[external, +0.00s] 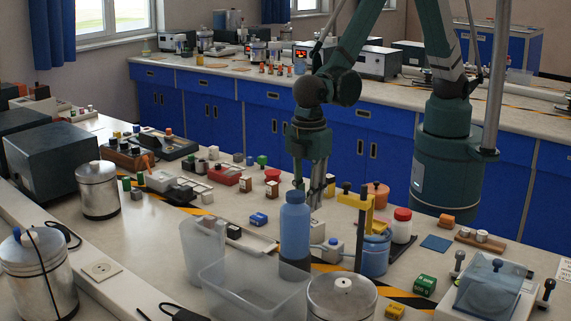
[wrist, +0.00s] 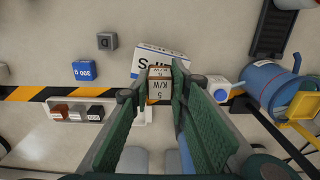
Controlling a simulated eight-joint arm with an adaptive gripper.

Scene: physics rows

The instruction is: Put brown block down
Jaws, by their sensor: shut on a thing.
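My gripper (wrist: 161,88) is shut on a small brown block (wrist: 159,71), which carries a white label reading "5 K/W" in the wrist view. The block is between the fingertips, above a white box with dark lettering (wrist: 140,60). The gap between the block and what lies below it cannot be told. In the external view my gripper (external: 316,203) points down over the bench, behind a blue bottle (external: 295,222). The bottle partly covers the area below it, and the held block is not clear there.
A blue block (wrist: 85,71), a grey block (wrist: 107,41) and a white tray of small blocks (wrist: 132,114) lie left of the held block. A blue mug (wrist: 268,88) and a yellow stand (external: 363,230) are at right. A clear bin (external: 215,281) stands in front.

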